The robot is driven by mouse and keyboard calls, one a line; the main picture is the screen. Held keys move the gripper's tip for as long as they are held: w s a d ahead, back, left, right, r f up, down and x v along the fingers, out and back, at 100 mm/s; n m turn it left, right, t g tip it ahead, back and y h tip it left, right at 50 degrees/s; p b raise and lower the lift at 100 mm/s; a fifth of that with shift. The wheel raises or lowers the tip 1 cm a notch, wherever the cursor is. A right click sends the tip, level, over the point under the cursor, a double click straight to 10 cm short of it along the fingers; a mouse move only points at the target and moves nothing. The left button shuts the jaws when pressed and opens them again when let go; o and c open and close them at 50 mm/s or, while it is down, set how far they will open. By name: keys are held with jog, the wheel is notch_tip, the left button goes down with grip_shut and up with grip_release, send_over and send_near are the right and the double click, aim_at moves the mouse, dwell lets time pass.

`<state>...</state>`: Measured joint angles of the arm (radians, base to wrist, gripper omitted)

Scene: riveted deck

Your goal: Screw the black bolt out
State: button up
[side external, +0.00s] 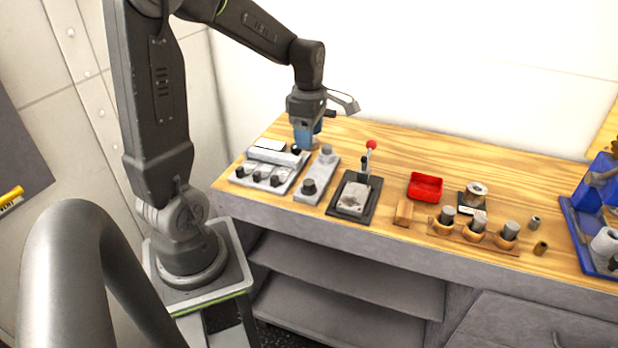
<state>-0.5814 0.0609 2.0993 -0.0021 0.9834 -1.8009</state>
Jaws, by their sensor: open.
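A light grey plate (322,173) lies on the wooden bench top. A dark, short round piece stands upright at its near end and looks like the black bolt (309,187). A greyer round piece (326,152) stands at the plate's far end. My gripper (305,146) points down at the back left of the bench, beyond and slightly left of the plate. It is open, and I see nothing held in it. It is apart from the dark piece, and its fingertips are small and partly hidden.
A panel with several black knobs (258,176) lies left of the plate. A red-knobbed lever (371,145) stands on a dark base to the right. Farther right are a red tray (425,187), a wooden holder with cylinders (470,238) and a blue stand (575,235).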

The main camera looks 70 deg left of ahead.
aim_at(309, 181)
notch_tip(309, 181, down, 13)
jog(key=m, duration=2.2)
jog(key=shift+f, duration=0.2)
jog(key=c, duration=0.9)
jog(key=shift+c, duration=0.2)
